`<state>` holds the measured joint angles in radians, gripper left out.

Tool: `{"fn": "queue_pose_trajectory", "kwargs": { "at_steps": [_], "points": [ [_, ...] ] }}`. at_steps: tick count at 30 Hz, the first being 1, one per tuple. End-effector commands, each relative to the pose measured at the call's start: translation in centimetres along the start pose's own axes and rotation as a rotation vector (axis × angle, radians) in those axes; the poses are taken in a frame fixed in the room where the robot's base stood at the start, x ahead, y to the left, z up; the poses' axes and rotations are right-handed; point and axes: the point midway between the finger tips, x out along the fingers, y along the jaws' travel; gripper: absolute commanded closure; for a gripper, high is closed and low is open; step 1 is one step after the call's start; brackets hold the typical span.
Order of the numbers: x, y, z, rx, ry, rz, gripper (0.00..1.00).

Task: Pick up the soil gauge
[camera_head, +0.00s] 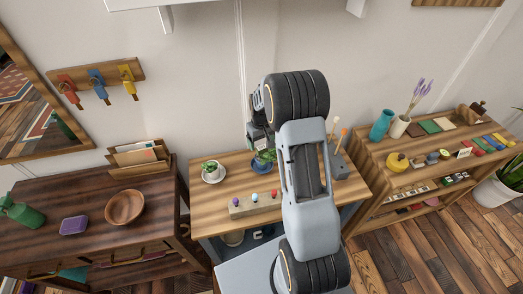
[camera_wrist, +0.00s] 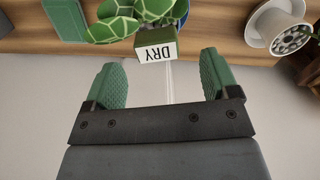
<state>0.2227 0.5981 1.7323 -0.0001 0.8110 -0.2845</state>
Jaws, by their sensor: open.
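The soil gauge (camera_wrist: 156,46) is a small olive-green block with a white face reading DRY, upside down in the wrist view. It sits beside the patterned green leaves of a plant (camera_wrist: 118,20). My gripper (camera_wrist: 160,64) is open, with its two green fingers apart on either side below the gauge; nothing is held between them. In the head view the plant's blue pot (camera_head: 262,167) stands on the middle table (camera_head: 205,217), partly hidden by my arm. The gauge cannot be clearly made out there. How the gauge is fixed in the pot is hidden.
A white potted plant (camera_head: 213,171) stands left of the blue pot. A wooden block with coloured balls (camera_head: 255,205) lies in front. A dark holder (camera_head: 340,163) with wooden-handled tools stands right. The wall is close behind.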

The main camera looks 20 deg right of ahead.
Motion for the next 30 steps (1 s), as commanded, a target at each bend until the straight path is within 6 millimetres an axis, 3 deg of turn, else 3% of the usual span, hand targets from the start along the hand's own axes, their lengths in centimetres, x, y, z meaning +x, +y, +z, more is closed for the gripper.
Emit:
{"fn": "queue_pose_trajectory", "kwargs": {
  "at_steps": [8,18,28,30],
  "points": [
    [1.6,0.0,0.1,0.0,-0.003,-0.001,0.19],
    [5.7,0.3,0.1,0.0,-0.002,-0.001,0.19],
    [6.3,0.3,0.1,0.0,0.0,0.0,0.19],
    [6.3,0.3,0.1,0.0,0.0,0.0,0.25]
  ]
}}
